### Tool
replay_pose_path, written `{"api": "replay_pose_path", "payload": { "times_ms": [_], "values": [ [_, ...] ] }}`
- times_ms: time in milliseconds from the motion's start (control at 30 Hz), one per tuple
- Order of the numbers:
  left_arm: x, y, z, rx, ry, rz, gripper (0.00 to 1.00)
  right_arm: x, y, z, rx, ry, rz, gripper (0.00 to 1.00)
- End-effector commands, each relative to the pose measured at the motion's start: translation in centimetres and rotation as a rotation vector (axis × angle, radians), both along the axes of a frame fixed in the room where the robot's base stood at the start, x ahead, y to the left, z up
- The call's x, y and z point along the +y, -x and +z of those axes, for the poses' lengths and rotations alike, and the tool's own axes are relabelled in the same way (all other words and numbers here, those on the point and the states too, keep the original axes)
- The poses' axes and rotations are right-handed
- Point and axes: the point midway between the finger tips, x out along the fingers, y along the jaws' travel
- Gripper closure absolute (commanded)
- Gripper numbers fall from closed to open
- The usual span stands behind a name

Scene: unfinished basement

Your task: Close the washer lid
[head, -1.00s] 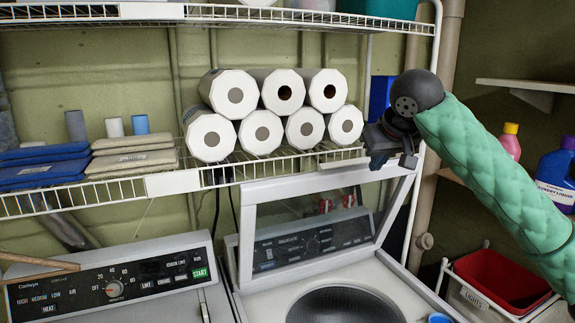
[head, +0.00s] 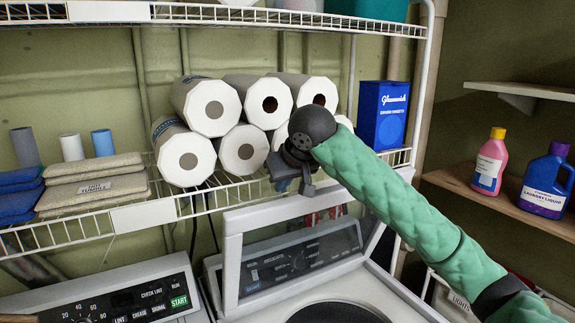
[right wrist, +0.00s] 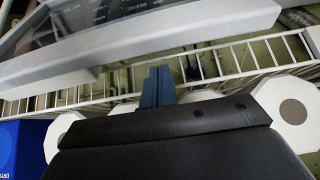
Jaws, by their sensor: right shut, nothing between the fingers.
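The washer lid (head: 231,270) stands raised at the back of the washer, a white frame around a clear window. Through it the washer's control panel (head: 290,262) shows. The round drum opening (head: 335,313) below is uncovered. My right gripper (head: 293,187) is shut and empty, at the lid's top edge, in front of the wire shelf. In the right wrist view its blue-grey fingers (right wrist: 157,87) point toward the white lid edge (right wrist: 150,45); I cannot tell whether they touch it. My left gripper is not in view.
Paper towel rolls (head: 188,160) and a blue box (head: 382,115) sit on the wire shelf (head: 142,216) just behind the lid. A dryer (head: 110,295) stands at left. Detergent bottles (head: 545,180) stand on a side shelf at right.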

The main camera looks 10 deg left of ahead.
Motion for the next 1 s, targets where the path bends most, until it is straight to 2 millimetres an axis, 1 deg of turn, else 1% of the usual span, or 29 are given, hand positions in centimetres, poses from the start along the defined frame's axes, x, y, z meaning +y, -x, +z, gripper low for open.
{"api": "replay_pose_path", "payload": {
  "times_ms": [33,100,333,767,1000],
  "values": [
    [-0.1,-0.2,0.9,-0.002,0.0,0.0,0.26,0.2,-0.3,-0.3,0.003,0.001,0.0,1.0],
    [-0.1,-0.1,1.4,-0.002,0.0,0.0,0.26,0.5,-0.8,-1.0,0.001,0.002,-0.001,1.0],
    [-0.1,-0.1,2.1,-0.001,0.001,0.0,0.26,1.2,-1.7,-2.7,0.0,0.002,0.0,1.0],
    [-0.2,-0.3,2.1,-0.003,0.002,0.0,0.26,1.2,-1.8,-3.0,-0.002,0.001,0.0,1.0],
    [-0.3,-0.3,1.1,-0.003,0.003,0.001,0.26,0.6,-1.6,-3.7,-0.034,-0.023,-0.001,1.0]
  ]
}}
